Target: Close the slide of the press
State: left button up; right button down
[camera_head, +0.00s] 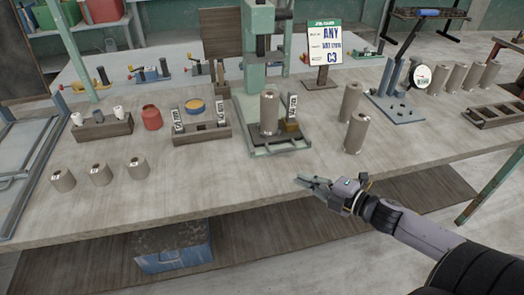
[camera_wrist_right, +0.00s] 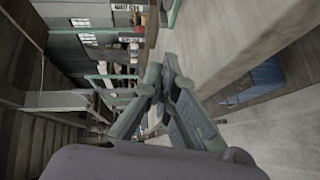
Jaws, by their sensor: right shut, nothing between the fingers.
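The green press (camera_head: 259,60) stands at the middle back of the workbench. A grey cylinder (camera_head: 269,113) stands on its base plate (camera_head: 276,145), beside a small brownish block and an upright labelled strip (camera_head: 292,108). I cannot tell which part is the slide or how far it is open. My right gripper (camera_head: 303,182) is above the front edge of the bench, in front of and right of the press, apart from it. Its fingers are shut and empty; the fingertips meet in the right wrist view (camera_wrist_right: 157,80). My left gripper is not in view.
Two grey cylinders (camera_head: 356,133) stand right of the press, near my right gripper. A gauge stand (camera_head: 398,105) and more cylinders are farther right. Three small cylinders (camera_head: 100,174), a red jar (camera_head: 152,118) and racks are left. The front middle of the bench (camera_head: 220,185) is clear.

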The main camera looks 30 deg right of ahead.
aim_at(276, 167)
jog(key=x, duration=0.3)
jog(key=shift+w+r, duration=0.25)
jog(key=x, duration=0.6)
jog(key=shift+w+a+p, duration=0.15)
jog(key=shift+w+p, duration=0.05)
jog(key=shift+p, duration=0.2)
jog(key=shift+w+d+f, duration=0.15)
jog(key=shift+w+d, duration=0.1)
jog(key=shift+w, duration=0.25)
jog(key=shift+w+d+f, duration=0.2)
jog(key=shift+w+d, duration=0.05)
jog(key=shift+w, duration=0.3)
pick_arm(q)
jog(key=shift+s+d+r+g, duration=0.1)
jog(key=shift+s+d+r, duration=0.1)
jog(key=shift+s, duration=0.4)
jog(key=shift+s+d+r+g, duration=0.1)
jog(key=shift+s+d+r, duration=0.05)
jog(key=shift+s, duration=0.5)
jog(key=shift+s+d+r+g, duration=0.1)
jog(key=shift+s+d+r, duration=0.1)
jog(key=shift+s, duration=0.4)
pick_arm(e)
jog(key=shift+w+d+f, duration=0.25)
jog(key=shift+w+d, duration=0.05)
jog(key=shift+w, duration=0.35)
